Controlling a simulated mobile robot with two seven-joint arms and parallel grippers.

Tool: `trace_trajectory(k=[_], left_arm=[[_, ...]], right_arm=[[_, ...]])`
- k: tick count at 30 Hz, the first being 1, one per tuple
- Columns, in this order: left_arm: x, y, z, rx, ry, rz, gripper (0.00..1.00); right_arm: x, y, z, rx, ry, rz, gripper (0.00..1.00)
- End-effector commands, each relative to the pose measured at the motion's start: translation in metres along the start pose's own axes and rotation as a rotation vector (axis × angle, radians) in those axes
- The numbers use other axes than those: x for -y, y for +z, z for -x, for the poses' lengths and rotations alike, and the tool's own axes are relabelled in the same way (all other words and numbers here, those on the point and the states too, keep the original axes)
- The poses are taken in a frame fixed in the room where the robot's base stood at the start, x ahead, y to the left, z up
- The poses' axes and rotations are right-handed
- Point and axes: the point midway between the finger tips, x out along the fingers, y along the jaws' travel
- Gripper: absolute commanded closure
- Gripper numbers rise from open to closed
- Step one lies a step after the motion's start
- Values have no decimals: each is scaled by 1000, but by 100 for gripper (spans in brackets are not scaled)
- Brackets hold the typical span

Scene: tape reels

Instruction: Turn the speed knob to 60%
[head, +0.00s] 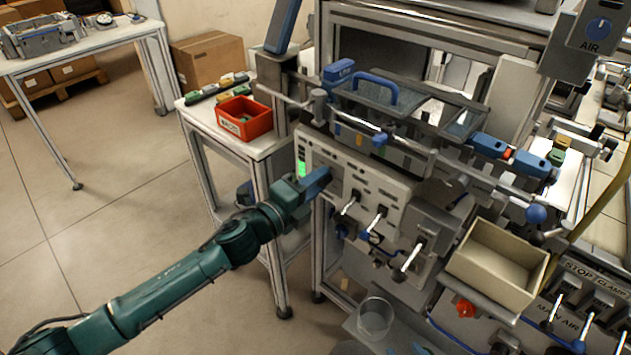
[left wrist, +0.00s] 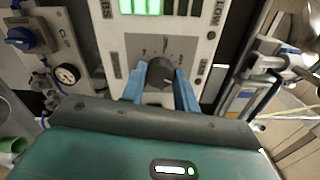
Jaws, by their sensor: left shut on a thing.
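The speed knob is a dark round knob (left wrist: 161,75) on a light control panel, seen in the left wrist view with a grey dial plate (left wrist: 160,46) and small marks around it. My left gripper (left wrist: 159,88) has its two blue fingers on either side of the knob and is shut on it. In the head view my left gripper (head: 316,181) reaches the left end of the white panel (head: 375,185), below a green lit display (head: 302,168). The knob is hidden there by the gripper. The dial's numbers are too small to read. My right gripper is not in view.
A red bin (head: 244,118) stands on the side table to the left. A beige open box (head: 497,262) is further right.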

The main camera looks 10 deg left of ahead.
Motion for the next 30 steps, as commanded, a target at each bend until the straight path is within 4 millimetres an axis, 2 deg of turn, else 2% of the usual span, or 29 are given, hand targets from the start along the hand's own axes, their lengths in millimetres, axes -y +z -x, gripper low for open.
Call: trace_trajectory(k=[9,23,24,30], left_arm=[[0,0,0,-1,1,-88,92],[0,0,0,0,1,-97,92],[0,0,0,0,1,-97,66],[0,0,0,0,1,-96,50]], right_arm=[[-1,-1,1,0,2,1,64],[-2,-1,1,-1,2,3,64],[-2,-1,1,-1,2,3,64],[-2,-2,1,-1,2,3,64]])
